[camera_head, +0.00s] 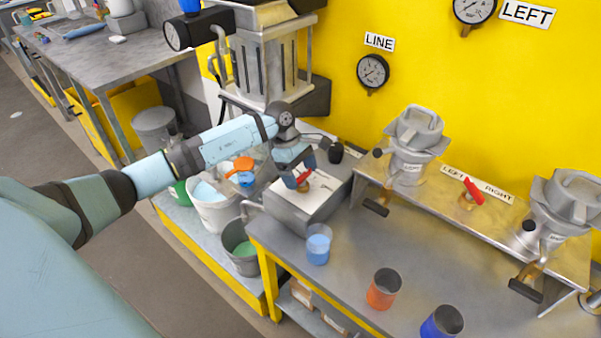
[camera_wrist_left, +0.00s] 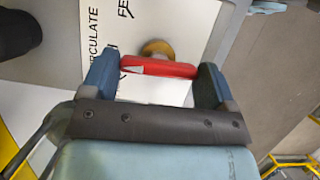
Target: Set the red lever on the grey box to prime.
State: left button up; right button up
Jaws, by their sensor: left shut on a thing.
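The grey box (camera_head: 292,213) sits on the metal bench, with a white label plate on top. The red lever (camera_head: 305,177) stands on that top. In the left wrist view the red lever (camera_wrist_left: 158,67) lies crosswise over a brass hub, between the two blue fingers. My left gripper (camera_head: 296,176) reaches down from above and is shut on the lever. The plate (camera_wrist_left: 110,30) shows part of a word ending in "CULATE" and a word starting with "FE". A "PRIME" mark cannot be read. My right gripper is out of view.
Cups with blue (camera_head: 318,244), orange (camera_head: 383,288) and dark blue (camera_head: 442,322) outsides or contents stand on the bench. A second red lever (camera_head: 473,191) sits between LEFT and RIGHT marks. Buckets (camera_head: 214,212) stand left of the box.

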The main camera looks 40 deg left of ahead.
pick_arm(q)
jog(key=n+t+b, duration=0.1)
jog(key=n, duration=0.1)
jog(key=shift+s+n, duration=0.1)
jog(key=shift+n, duration=0.3)
jog(key=n+t, duration=0.1)
jog(key=n, duration=0.2)
jog(key=shift+y, duration=0.3)
jog(key=shift+s+d+n+t+b, duration=0.1)
jog(key=shift+n+t+b, duration=0.3)
jog(key=shift+n, duration=0.8)
jog(key=o, duration=0.8)
jog(key=v, duration=1.4)
jog(key=shift+d, duration=0.25)
jog(key=shift+s, duration=0.15)
